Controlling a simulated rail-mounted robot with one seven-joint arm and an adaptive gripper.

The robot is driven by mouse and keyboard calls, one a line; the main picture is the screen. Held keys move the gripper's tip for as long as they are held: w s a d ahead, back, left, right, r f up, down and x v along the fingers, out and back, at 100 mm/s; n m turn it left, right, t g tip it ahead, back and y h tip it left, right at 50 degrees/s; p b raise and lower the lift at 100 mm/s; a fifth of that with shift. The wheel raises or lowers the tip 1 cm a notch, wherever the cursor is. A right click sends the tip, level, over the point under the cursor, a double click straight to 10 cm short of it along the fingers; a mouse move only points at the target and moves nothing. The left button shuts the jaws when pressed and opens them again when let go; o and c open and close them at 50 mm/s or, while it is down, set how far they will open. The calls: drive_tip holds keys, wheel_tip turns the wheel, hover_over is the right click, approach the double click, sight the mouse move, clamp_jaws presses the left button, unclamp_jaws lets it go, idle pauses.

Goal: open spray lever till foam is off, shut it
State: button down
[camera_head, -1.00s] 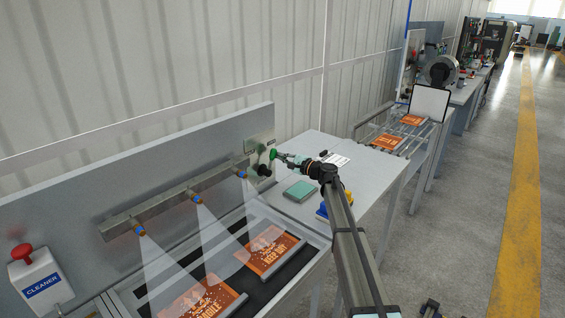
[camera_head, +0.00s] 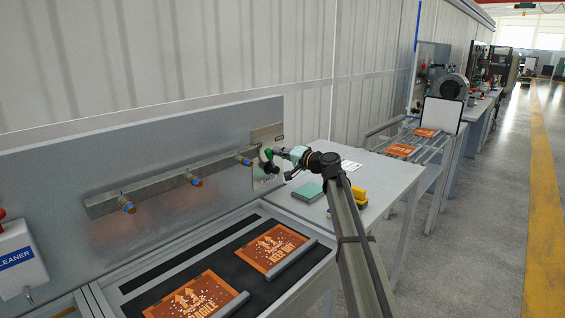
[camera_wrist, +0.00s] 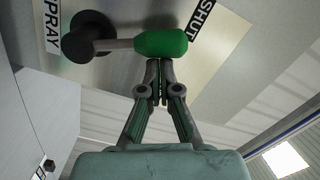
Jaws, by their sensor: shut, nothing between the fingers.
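The green-handled spray lever (camera_head: 267,154) sits on a plate at the right end of the back panel. In the wrist view its green grip (camera_wrist: 160,43) extends from a black hub (camera_wrist: 90,37) and ends near the SHUT label (camera_wrist: 203,18); part of the SPRAY label (camera_wrist: 49,25) lies beside the hub. My gripper (camera_wrist: 156,80) is shut and empty, its tips right against or just beside the green grip; contact is unclear. The orange plates (camera_head: 270,247) and (camera_head: 198,296) lie in the wash tray with white specks on them. No spray comes from the nozzles (camera_head: 192,179).
A white cleaner dispenser (camera_head: 18,260) with a red knob is at the left. A teal block (camera_head: 308,191) and a yellow object (camera_head: 358,196) lie on the grey table (camera_head: 385,181). A rack (camera_head: 432,148) with orange plates stands beyond.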

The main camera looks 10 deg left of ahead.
drive_tip(key=shift+s+a+f+b, duration=0.1)
drive_tip(key=shift+s+a+b, duration=0.2)
drive_tip(key=shift+s+b, duration=0.2)
idle(0.3)
drive_tip(key=s+d+r, duration=0.2)
drive_tip(key=d, duration=0.9)
drive_tip(key=shift+s+r+b, duration=0.2)
drive_tip(key=shift+s+b, duration=0.1)
drive_tip(key=shift+d, duration=0.1)
